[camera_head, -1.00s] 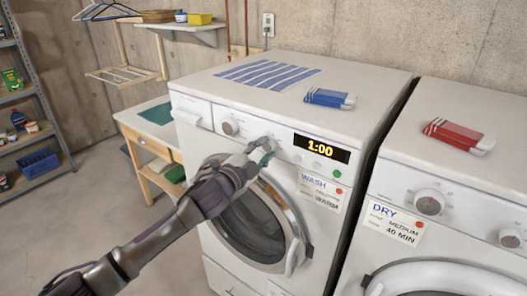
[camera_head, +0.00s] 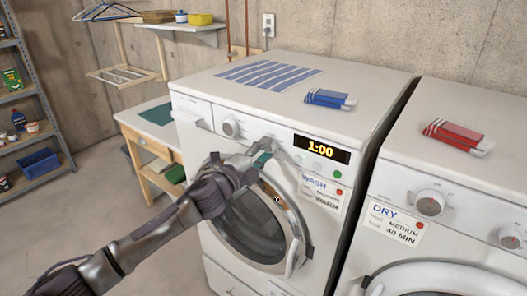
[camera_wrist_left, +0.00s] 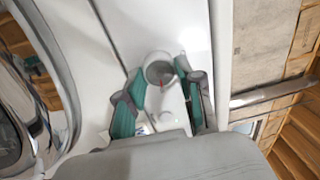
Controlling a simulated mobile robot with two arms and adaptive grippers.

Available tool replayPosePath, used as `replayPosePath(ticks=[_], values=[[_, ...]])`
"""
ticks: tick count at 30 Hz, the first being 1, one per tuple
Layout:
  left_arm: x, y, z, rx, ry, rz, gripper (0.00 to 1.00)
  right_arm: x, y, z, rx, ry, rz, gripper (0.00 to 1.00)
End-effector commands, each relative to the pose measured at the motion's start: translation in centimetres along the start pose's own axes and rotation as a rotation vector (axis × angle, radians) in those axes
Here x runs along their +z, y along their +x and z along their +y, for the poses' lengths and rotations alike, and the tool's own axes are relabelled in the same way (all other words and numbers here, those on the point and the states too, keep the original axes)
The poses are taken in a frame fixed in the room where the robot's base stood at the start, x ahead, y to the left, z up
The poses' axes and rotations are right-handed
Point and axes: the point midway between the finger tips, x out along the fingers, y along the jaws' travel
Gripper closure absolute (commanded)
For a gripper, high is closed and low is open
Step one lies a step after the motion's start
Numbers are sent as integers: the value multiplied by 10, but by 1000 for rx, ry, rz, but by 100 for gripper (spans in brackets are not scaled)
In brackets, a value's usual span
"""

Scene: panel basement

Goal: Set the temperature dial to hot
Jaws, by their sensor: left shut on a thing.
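The white washer (camera_head: 215,152) stands in the middle of the head view, with a control panel along its upper front. My left gripper (camera_head: 268,148) is at this panel, between the left dial (camera_head: 230,128) and the lit display (camera_head: 321,149) reading 1:00. In the left wrist view, its teal fingertips are on either side of a round grey-white dial (camera_wrist_left: 159,70) with a red mark, and are shut on it. In the head view the gripper largely hides this dial. My right gripper is not in view.
A note (camera_head: 321,192) on the washer reads WASH and WARM. A dryer (camera_head: 450,190) with its own dials stands at right. A blue-and-white item (camera_head: 329,98) and a striped cloth (camera_head: 268,74) lie on the washer. Open floor is at left.

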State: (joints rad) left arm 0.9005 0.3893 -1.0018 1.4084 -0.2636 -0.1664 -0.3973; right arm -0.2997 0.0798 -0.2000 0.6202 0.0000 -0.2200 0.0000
Motion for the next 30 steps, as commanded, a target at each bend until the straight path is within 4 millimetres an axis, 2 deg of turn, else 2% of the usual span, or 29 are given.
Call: replayPosePath(ticks=[7, 8, 12, 23, 26, 30], values=[[0, 0, 2, 3, 3, 1, 98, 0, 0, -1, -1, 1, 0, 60], [0, 0, 2, 3, 3, 1, 60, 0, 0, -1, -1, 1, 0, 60], [0, 0, 2, 2, 2, 0, 38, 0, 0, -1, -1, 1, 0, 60], [0, -4, 1, 1, 1, 0, 38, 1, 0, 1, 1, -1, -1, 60], [1, -15, 2, 2, 2, -1, 38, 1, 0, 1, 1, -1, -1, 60], [1, -43, 2, 3, 1, 0, 38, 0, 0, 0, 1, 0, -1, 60]])
